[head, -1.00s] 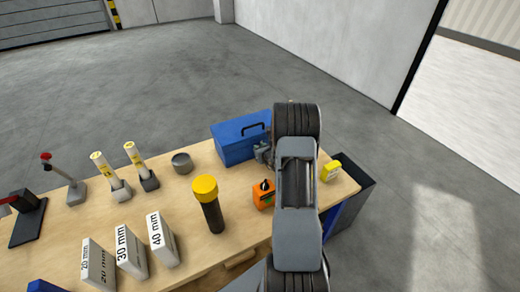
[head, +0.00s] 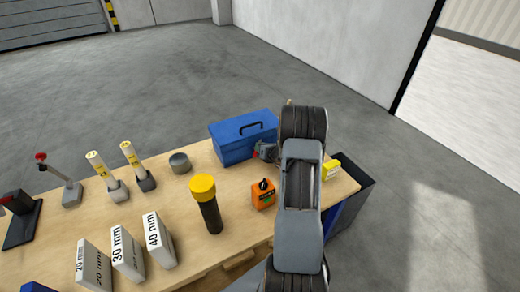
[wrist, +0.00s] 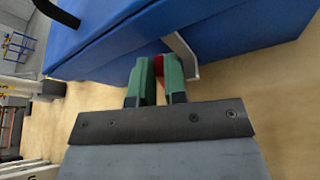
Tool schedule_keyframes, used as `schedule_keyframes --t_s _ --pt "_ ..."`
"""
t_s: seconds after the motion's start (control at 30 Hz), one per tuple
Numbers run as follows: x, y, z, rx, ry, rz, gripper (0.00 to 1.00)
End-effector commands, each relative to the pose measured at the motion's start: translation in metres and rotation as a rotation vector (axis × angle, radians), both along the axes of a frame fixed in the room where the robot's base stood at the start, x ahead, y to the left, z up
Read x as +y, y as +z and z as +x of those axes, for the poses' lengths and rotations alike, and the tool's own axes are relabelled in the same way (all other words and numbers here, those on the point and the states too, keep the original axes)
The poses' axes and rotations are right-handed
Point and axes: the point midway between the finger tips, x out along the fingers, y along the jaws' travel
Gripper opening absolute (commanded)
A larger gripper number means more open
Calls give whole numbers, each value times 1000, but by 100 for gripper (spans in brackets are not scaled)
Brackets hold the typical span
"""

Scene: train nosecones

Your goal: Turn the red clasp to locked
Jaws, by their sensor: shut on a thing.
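The blue toolbox (head: 232,150) stands at the back of the workbench, with a dark handle on its lid. The red clasp (wrist: 158,63) shows as a small red patch on its front, between my green fingers in the wrist view. My gripper (wrist: 157,72) is shut on the clasp, close against the toolbox front (wrist: 110,58). Most of the clasp is hidden by the fingers, so its exact angle cannot be told. A bent grey metal piece (wrist: 184,55) sits just right of the fingers. In the head view my gripper (head: 264,151) is small and partly hidden by my arm.
An orange box (head: 263,197) and a yellow-topped black cylinder (head: 209,207) stand in front of the toolbox. A grey round tin (head: 179,163) is to its left. A yellow item (head: 331,169) lies right of my arm. White labelled blocks (head: 127,253) stand at the front left.

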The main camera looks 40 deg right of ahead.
Motion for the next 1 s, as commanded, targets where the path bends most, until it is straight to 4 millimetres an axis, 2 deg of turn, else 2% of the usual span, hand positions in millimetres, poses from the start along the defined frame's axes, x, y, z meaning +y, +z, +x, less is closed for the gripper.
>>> schedule_keyframes --t_s 0.27,0.3,0.57,0.83,1.0 --pt "-1 0 0 1 -2 6 0" --pt "-1 0 0 1 -1 5 14" --pt "0 0 0 1 -1 5 38" --pt "-1 0 -2 0 -1 4 38" --pt "-2 6 -18 0 -4 3 38"
